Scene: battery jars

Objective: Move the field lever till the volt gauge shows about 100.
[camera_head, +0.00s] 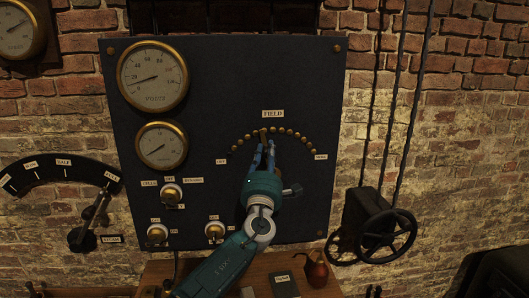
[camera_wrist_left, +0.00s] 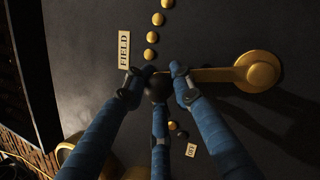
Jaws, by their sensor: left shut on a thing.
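The volt gauge (camera_head: 152,75) is the upper, larger brass-rimmed dial on the dark panel. Its needle points left and slightly down, low on the scale; the exact figure is too small to read. The field lever (camera_wrist_left: 212,75) is a brass arm with a round brass pivot (camera_wrist_left: 257,72) and a black knob (camera_wrist_left: 157,88). My left gripper (camera_head: 264,146) is shut on that knob, with its blue fingers around it in the wrist view (camera_wrist_left: 160,84). In the head view my gripper hides most of the lever, below the FIELD label (camera_head: 273,114). My right gripper is not in view.
An arc of brass studs (camera_head: 283,130) spans the lever's sweep. A second gauge (camera_head: 161,145) and several knobs (camera_head: 171,193) sit left of my arm. A handwheel (camera_head: 387,235) is at right, a large lever (camera_head: 92,218) at left. A wooden table (camera_head: 200,268) is below.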

